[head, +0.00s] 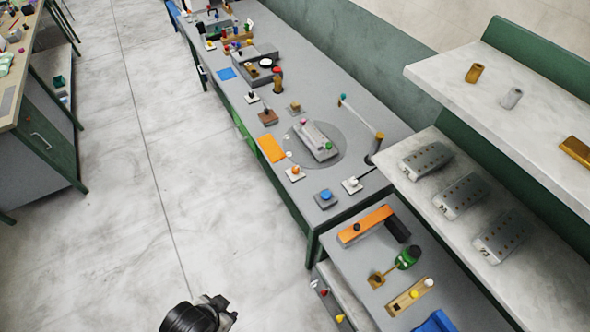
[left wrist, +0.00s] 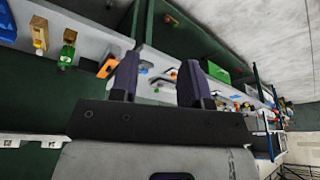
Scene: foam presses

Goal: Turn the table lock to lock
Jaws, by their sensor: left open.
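A round grey turntable (head: 336,158) is set in the long grey bench, with a grey block-like fixture (head: 318,138) on it. Several small knobs on square bases stand around it: a blue one (head: 326,196), an orange one (head: 295,172) and a white one (head: 352,183). I cannot tell which part is the table lock. My left gripper (head: 222,308) is at the bottom of the head view, over the floor and well apart from the bench. In the left wrist view its two dark fingers (left wrist: 160,82) are spread with nothing between them. My right gripper is not in view.
An orange pad (head: 271,148) lies at the bench's near edge. A lower side table (head: 365,275) holds an orange bar and a green-handled tool (head: 407,258). Shelves with grey moulds (head: 427,160) stand at right. The floor (head: 180,200) left of the bench is clear.

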